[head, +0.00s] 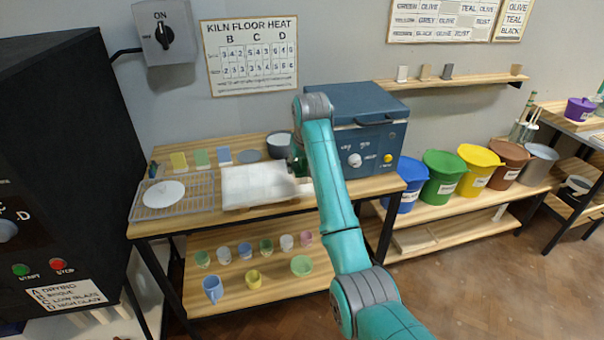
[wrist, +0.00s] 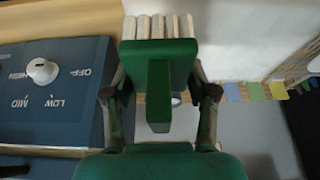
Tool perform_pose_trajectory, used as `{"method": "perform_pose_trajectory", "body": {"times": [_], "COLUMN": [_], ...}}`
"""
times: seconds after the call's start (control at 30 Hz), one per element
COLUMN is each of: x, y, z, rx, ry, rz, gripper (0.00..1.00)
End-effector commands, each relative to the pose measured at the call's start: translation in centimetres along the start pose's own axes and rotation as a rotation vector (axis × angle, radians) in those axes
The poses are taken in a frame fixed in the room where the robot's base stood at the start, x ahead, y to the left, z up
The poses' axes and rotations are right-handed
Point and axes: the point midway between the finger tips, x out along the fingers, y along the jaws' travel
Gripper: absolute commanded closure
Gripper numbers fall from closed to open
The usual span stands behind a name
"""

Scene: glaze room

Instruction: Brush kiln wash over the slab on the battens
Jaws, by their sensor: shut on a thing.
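The slab (head: 258,186) is a pale, whitish rectangle on the wooden table, with its battens mostly hidden beneath it. Its white surface also fills the upper right of the wrist view (wrist: 235,35). My gripper (head: 298,166) is at the slab's right end, beside the blue kiln. In the wrist view my gripper (wrist: 160,95) is shut on a green-handled brush (wrist: 160,52). The brush's cream bristles (wrist: 158,27) point to the top of that picture, by the slab's edge. I cannot tell whether they touch it. A grey bowl (head: 279,146) stands behind the slab.
The blue kiln (head: 356,130) stands close on the right. A wire rack (head: 150,205) with a white disc (head: 164,194) is to the left. Coloured tiles (head: 201,158) stand behind. Cups fill the lower shelf (head: 225,285). Coloured buckets (head: 441,176) stand farther right.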

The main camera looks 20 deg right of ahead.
Motion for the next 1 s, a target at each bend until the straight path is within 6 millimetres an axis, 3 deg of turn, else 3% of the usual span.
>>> {"method": "perform_pose_trajectory", "body": {"times": [0.37, 1.0], "x": [-2.6, -2.6], "y": [0.0, 0.0], "z": [-1.5, -1.6], "rx": [0.0, 0.0], "ry": [0.001, 0.0], "rz": [0.0, 0.0], "gripper": [0.75, 0.75]}}
